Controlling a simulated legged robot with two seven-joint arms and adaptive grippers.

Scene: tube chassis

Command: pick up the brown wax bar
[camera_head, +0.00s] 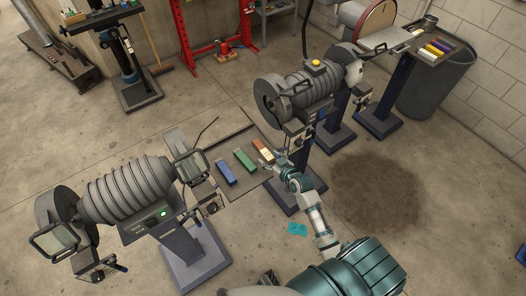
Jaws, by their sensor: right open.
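A reddish-brown wax bar with a pale part (262,146) lies on a dark flat tray (233,142) between two grinding machines. A green bar (244,160) and a blue bar (226,173) lie to its left on the same tray. My right gripper (267,157) is open at the tray's right side, close to the near end of the brown bar. The fingers are small here, and I cannot tell whether they touch the bar. My left gripper is not in view.
A ribbed machine on a pedestal (128,192) stands left of the tray, and another (312,84) stands behind it to the right. A teal item (297,229) lies on the floor. Open floor surrounds a dark stain (375,190).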

